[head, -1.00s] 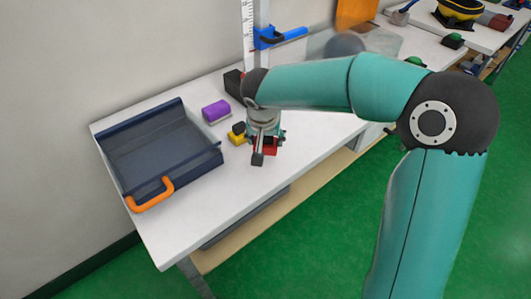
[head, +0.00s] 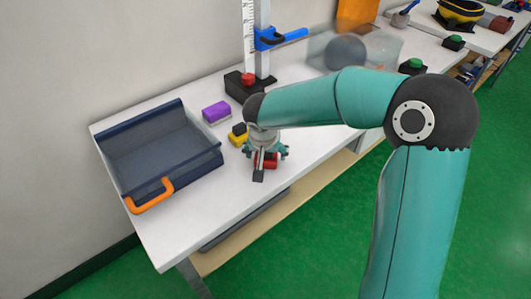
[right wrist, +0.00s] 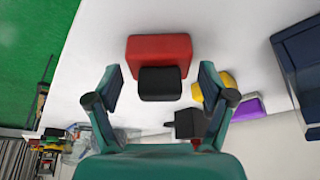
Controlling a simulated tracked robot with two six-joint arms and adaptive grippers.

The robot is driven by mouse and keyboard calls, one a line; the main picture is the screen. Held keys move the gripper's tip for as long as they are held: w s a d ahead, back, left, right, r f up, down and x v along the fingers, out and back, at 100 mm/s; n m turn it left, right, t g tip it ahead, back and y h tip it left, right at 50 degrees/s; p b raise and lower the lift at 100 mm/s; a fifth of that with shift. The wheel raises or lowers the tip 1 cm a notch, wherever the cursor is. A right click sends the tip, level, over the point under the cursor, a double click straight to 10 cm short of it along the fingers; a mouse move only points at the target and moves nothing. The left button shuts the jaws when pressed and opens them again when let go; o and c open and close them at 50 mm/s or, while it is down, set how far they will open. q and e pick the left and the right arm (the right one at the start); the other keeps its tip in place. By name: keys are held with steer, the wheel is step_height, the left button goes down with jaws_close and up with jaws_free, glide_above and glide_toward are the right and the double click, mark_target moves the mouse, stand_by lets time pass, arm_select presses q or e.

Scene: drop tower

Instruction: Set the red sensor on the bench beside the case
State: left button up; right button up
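The red sensor (head: 268,161) is on the white bench near its front edge, partly hidden by my right gripper (head: 265,165). In the right wrist view the red sensor (right wrist: 158,50) has a black part facing my gripper. The fingers of my right gripper (right wrist: 161,88) are open on either side of that black part, with a gap on both sides. The dark blue case (head: 213,162) with an orange handle stands open to the left of the sensor, with bare bench between them. My left gripper is not in view.
A yellow and black block (head: 238,136) and a purple block (head: 216,112) lie on the bench (head: 200,225) behind my right gripper. The drop tower's black base (head: 236,90) with a red knob stands at the back. The bench front between case and gripper is clear.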

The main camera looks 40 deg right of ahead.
stand_by(0.3)
steer(key=shift+r, duration=0.2)
steer(key=v, duration=1.1)
steer(key=shift+s+a+r+p, duration=0.15)
steer(key=shift+a+r+p, duration=0.05)
steer(key=shift+r+p, duration=0.2)
steer(key=shift+f, duration=0.1)
